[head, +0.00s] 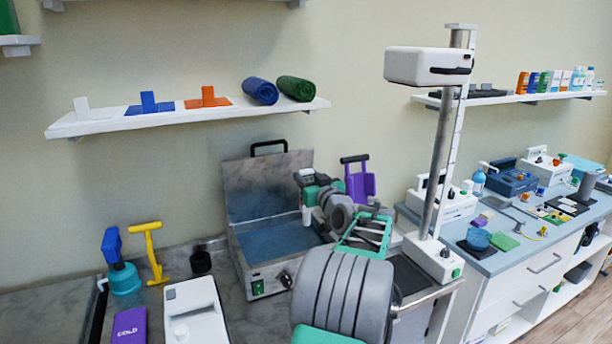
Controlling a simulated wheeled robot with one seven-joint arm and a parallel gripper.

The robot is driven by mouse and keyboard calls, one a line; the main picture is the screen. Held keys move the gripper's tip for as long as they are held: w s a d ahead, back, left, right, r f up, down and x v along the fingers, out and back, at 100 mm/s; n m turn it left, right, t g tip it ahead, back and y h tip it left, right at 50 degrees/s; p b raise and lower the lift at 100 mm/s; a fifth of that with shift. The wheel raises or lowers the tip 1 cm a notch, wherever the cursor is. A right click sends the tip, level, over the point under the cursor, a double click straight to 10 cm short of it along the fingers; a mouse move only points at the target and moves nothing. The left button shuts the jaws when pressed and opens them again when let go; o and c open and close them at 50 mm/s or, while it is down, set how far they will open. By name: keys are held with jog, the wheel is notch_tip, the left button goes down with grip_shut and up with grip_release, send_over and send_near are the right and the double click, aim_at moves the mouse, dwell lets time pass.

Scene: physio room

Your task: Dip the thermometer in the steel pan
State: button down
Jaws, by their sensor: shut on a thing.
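The steel pan (262,267) stands on the grey counter with its lid (268,185) raised at the back and blue inside. A green switch and a dark knob are on its front. My gripper (309,200) is over the right part of the pan, near its back right corner, partly hidden by my own arm links. It is shut on a small pale thing that I take to be the thermometer (307,216), pointing down. Its lower end is hard to make out, so I cannot tell whether it touches the blue inside.
A yellow T-shaped tool (153,252), a blue and teal tool (120,264), a white device (195,312) and a purple pack (130,326) are left of the pan. A white column stand (436,250) rises at the right. A shelf (190,117) hangs above.

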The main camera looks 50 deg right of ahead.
aim_at(307, 212)
jog(key=shift+w+a+f, duration=0.15)
jog(key=shift+w+f, duration=0.15)
jog(key=shift+f, duration=0.25)
jog(key=shift+f+b, duration=0.45)
jog(key=shift+f, duration=1.1)
notch_tip(307, 212, down, 7)
jog(key=b, duration=0.8)
jog(key=shift+s, duration=0.1)
jog(key=shift+r, duration=0.1)
dwell(1.2)
jog(key=shift+r+p, duration=1.9)
jog(key=shift+r, duration=4.15)
